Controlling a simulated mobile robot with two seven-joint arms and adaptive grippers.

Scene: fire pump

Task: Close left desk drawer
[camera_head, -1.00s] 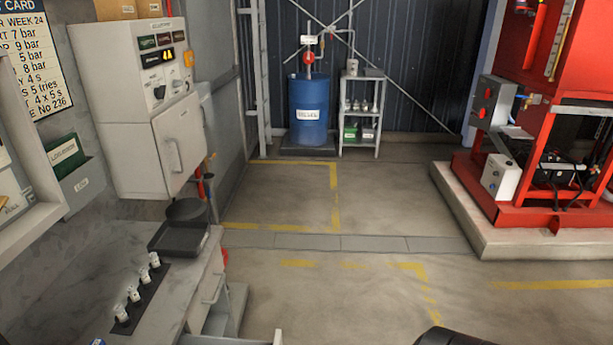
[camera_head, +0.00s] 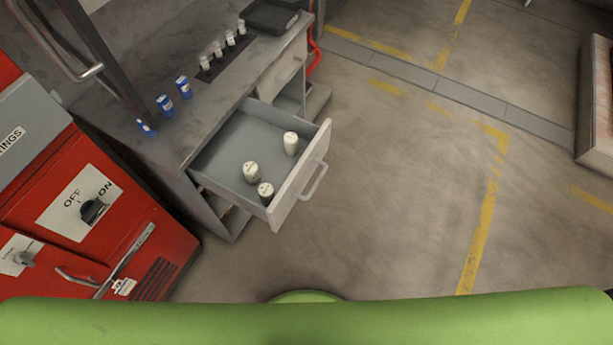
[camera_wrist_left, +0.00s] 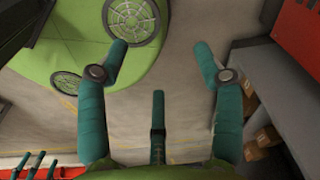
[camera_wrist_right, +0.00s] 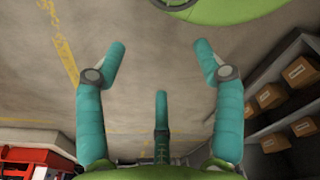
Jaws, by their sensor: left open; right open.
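The left desk drawer (camera_head: 226,150) is pulled out of the grey desk (camera_head: 165,125) in the head view. Several white capped containers, such as this one (camera_head: 290,143), stand inside it. Its front panel carries a bar handle (camera_head: 314,182) that faces the open floor. My left gripper (camera_wrist_left: 162,55) shows in the left wrist view, open and empty above the floor, with my green base nearby. My right gripper (camera_wrist_right: 160,55) shows in the right wrist view, open and empty over the floor. Neither gripper shows in the head view, and neither touches the drawer.
A red cabinet (camera_head: 95,215) with an ON/OFF switch stands left of the desk. Blue containers (camera_head: 165,104), white bottles (camera_head: 230,37) and a black tray (camera_head: 270,15) are on the desktop. A second drawer (camera_head: 283,70) is shut. The floor (camera_head: 400,190) right of the drawer is clear.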

